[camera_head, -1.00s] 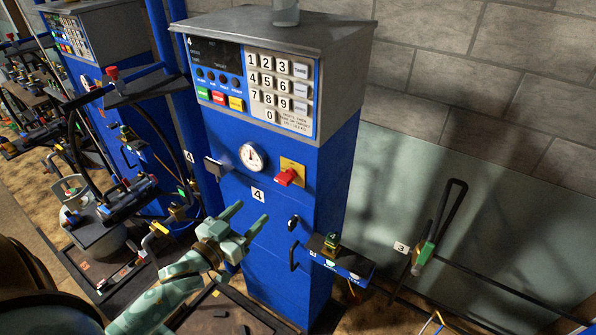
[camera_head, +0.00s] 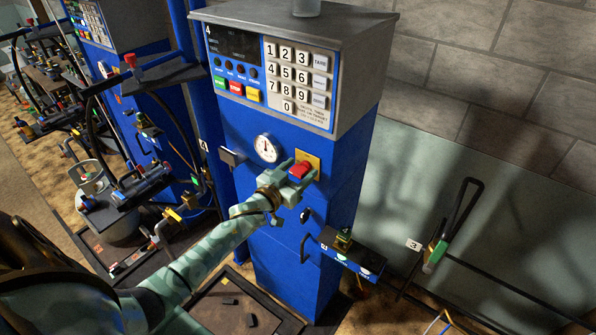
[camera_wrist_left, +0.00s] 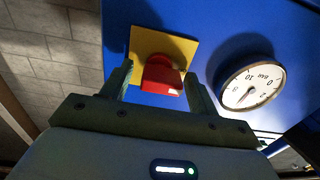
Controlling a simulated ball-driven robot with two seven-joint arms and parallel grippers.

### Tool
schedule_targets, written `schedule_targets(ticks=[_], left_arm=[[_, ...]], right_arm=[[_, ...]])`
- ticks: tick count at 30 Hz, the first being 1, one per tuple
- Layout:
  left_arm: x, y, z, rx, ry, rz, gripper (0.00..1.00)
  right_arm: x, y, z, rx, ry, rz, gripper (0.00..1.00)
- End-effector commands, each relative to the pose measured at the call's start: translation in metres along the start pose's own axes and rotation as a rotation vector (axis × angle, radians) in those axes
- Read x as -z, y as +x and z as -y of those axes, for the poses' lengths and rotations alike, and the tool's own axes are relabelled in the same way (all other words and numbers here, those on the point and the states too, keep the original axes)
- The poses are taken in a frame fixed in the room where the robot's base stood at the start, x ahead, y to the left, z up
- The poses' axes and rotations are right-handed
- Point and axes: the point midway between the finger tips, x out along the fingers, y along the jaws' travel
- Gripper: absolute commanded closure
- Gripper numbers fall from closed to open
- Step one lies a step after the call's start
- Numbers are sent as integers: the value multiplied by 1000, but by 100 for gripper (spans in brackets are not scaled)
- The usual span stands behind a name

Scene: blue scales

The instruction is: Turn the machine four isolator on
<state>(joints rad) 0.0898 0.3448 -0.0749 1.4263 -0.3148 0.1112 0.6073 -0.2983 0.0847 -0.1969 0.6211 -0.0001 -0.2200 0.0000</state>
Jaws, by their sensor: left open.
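The machine four isolator is a red rotary knob (camera_head: 300,170) on a yellow plate (camera_head: 314,160), on the front of the blue machine (camera_head: 290,240) below its keypad. The red knob (camera_wrist_left: 161,76) and its yellow plate (camera_wrist_left: 150,45) also show in the left wrist view. My left gripper (camera_head: 296,172) is at the knob in the head view. In the wrist view the left gripper (camera_wrist_left: 158,85) is open, with one finger on each side of the knob. I cannot tell whether the fingers touch it. My right gripper is not in view.
A round pressure gauge (camera_head: 266,148) sits just left of the knob. A small shelf (camera_head: 350,255) juts out below right. A keypad (camera_head: 297,78) is above. A neighbouring machine (camera_head: 130,95) with hoses stands at the left.

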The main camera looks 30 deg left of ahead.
Motion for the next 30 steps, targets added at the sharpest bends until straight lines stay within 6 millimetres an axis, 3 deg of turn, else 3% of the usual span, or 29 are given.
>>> schedule_targets(ticks=[2, 3, 7, 8, 20, 30], left_arm=[[0, 0, 0, 0, 0, 0, 40], [0, 0, 0, 0, 0, 0, 46], [0, 0, 0, 0, 0, 0, 82], [0, 0, 0, 0, 0, 0, 85], [0, 0, 0, 1, 58, 0, 85], [1, 0, -1, 1, 306, 0, 85]], right_arm=[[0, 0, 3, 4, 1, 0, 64], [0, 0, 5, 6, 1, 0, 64], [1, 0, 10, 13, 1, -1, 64], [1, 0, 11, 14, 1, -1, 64], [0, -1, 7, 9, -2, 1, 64], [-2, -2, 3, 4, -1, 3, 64]])
